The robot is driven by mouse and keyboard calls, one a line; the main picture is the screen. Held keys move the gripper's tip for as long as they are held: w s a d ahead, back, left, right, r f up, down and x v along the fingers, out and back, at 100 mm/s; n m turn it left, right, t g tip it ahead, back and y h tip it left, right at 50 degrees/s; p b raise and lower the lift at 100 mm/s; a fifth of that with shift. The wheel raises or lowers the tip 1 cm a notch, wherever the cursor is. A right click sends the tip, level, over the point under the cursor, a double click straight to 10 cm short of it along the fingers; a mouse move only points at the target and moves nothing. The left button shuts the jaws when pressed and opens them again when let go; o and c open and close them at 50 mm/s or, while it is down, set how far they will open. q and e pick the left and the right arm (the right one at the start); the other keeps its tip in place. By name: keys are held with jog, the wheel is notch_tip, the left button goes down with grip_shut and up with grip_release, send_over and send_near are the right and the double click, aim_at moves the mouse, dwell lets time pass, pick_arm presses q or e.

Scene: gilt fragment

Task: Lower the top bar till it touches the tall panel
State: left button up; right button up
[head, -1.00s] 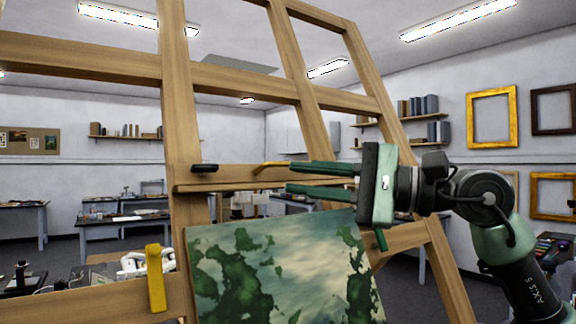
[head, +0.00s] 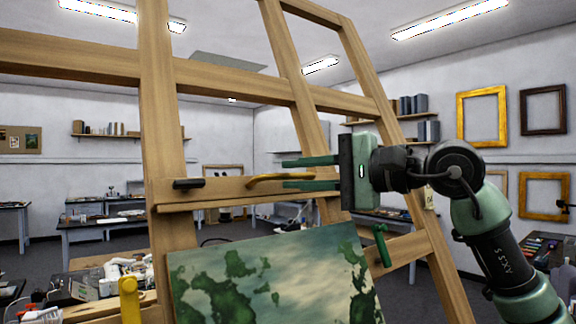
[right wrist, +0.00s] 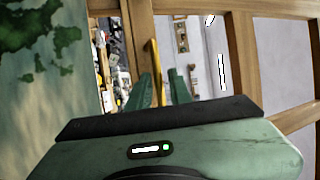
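The top bar (head: 222,193) is a wooden crosspiece on the easel, with a curved brass handle (head: 265,180) at its front. The tall panel (head: 270,275) is a green and pale painted board below it; a gap shows between bar and panel. My right gripper (head: 285,174) is open, its green fingers pointing left, one above and one below the handle's end. In the right wrist view the brass handle (right wrist: 153,70) reaches between the two spread fingers (right wrist: 163,85); I cannot tell whether either touches it. My left gripper is not in view.
The wooden easel's uprights (head: 158,110) and upper crosspiece (head: 235,80) stand around the bar. A dark knob (head: 188,184) sits on the bar's left, a green lever (head: 381,246) right of the panel, a yellow handle (head: 130,300) lower left. Cluttered worktables (head: 100,222) stand behind.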

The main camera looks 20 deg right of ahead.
aim_at(277, 187)
jog(key=x, duration=0.2)
jog(key=shift+w+f, duration=0.15)
jog(key=shift+w, duration=0.25)
jog(key=shift+s, duration=0.1)
jog(key=shift+c, duration=1)
grip_shut()
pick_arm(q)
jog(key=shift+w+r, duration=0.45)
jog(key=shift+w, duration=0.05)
